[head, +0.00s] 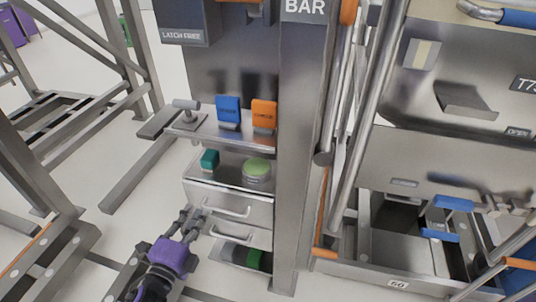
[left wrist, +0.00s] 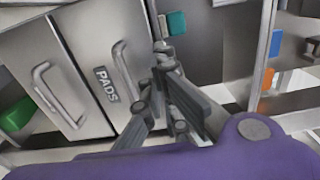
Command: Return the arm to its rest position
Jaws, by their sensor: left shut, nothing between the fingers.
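My left arm comes in from the bottom of the head view. Its purple-bodied left gripper (head: 190,218) is beside the front of a steel drawer unit (head: 263,210), near the drawer handles. In the left wrist view the fingers of the left gripper (left wrist: 168,85) are shut with nothing between them, in front of the drawer marked PADS (left wrist: 105,85). I cannot tell from the views whether the fingers touch the unit. My right gripper does not show.
On the shelf above the drawers sit a teal block (head: 209,159) and a round green-topped item (head: 257,168). Blue (head: 228,108) and orange (head: 264,113) holders stand higher. A steel post (head: 300,150) rises to the right. A bin with blue handles (head: 360,268) is at right.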

